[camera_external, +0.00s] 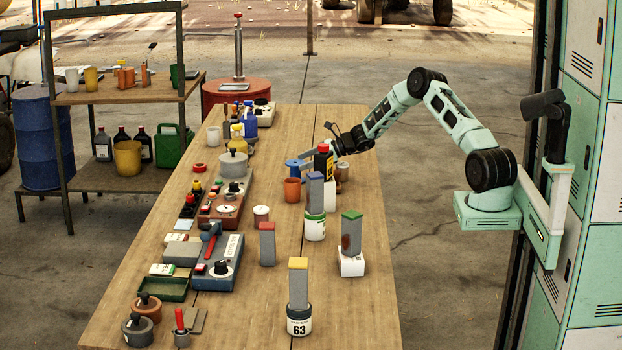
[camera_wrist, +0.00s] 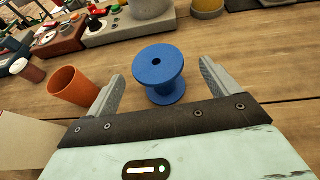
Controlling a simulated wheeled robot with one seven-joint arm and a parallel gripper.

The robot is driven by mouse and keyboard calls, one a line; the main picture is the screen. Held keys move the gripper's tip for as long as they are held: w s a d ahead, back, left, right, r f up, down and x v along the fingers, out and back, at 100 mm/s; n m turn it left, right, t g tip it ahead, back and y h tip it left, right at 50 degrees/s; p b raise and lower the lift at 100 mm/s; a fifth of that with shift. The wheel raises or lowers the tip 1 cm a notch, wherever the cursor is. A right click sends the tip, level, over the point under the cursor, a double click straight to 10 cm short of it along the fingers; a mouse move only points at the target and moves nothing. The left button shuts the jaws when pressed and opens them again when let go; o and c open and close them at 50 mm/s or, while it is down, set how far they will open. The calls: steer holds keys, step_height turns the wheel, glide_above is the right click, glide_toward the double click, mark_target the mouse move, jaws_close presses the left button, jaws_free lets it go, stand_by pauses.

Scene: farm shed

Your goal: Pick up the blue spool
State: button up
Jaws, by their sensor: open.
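The blue spool (camera_wrist: 160,72) stands upright on the wooden table in the wrist view, between and slightly beyond the two fingertips. My gripper (camera_wrist: 158,82) is open, with one finger on each side of the spool; I see a gap on both sides and no clear contact. In the external view the blue spool (camera_external: 294,166) shows at the table's middle right, partly hidden by nearby things. My gripper (camera_external: 322,160) there reaches in low from the right, and its fingertips are partly hidden.
An orange cup (camera_wrist: 72,88) stands just left of my left finger; it also shows in the external view (camera_external: 292,190). A black bottle with red and yellow (camera_external: 323,160) stands close in front of my gripper. Blocks on cans stand nearer the camera. Bare table (camera_wrist: 255,65) lies right of the spool.

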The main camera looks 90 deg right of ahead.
mark_target(295, 165)
steer(key=p+x, duration=0.1)
steer(key=x, duration=0.3)
steer(key=shift+w+a+f, duration=0.1)
steer(key=shift+w+a, duration=0.05)
steer(key=shift+c, duration=0.3)
steer(key=c, duration=1)
